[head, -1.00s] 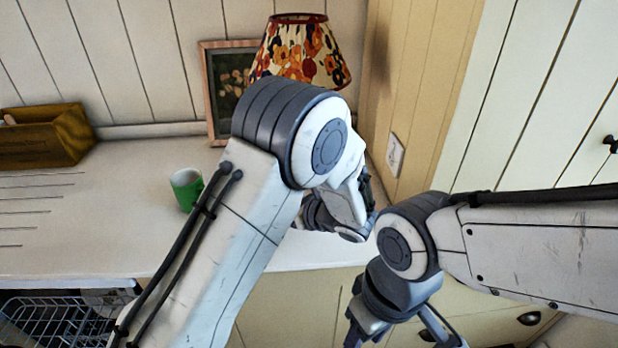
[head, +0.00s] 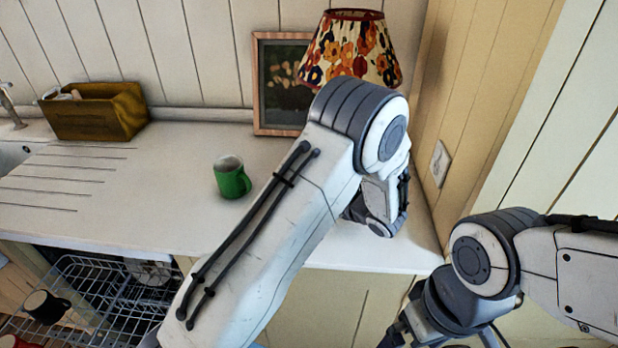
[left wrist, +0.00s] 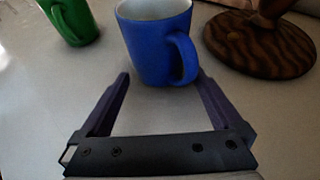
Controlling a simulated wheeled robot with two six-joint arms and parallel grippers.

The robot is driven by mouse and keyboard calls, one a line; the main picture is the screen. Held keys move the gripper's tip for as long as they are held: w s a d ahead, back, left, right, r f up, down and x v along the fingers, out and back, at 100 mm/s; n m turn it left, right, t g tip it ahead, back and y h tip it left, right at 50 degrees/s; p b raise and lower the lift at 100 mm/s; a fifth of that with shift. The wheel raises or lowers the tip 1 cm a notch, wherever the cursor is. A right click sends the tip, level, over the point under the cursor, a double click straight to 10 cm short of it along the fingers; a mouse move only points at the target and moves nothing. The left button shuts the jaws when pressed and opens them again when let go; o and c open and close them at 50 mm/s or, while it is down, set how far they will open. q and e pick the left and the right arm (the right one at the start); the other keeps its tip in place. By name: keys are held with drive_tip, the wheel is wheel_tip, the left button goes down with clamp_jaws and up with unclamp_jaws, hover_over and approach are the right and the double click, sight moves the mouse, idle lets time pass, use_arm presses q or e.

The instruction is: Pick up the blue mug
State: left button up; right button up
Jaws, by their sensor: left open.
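The blue mug (left wrist: 160,45) stands upright on the counter in the left wrist view, its handle toward the right and near me. My left gripper (left wrist: 164,82) is open, with its two fingers pointing at the mug; the mug's lower part is at or just beyond the fingertips, and nothing is gripped. In the head view the blue mug is hidden behind my left arm. My right gripper (head: 440,335) is at the bottom edge of the head view, low in front of the cupboards, with its fingertips cut off.
A green mug (head: 232,178) stands left of my arm; it also shows in the left wrist view (left wrist: 72,20). A lamp (head: 352,50) has a wooden base (left wrist: 260,45) right of the blue mug. A picture frame (head: 262,95), wooden box (head: 95,112) and open dish rack (head: 100,290) are around.

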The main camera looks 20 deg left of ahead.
use_arm(q)
drive_tip(key=x, duration=0.3)
drive_tip(key=shift+w+a, duration=0.1)
drive_tip(key=shift+a, duration=0.15)
drive_tip(key=c, duration=1.3)
drive_tip(key=shift+c, duration=0.2)
drive_tip(key=shift+r, duration=0.1)
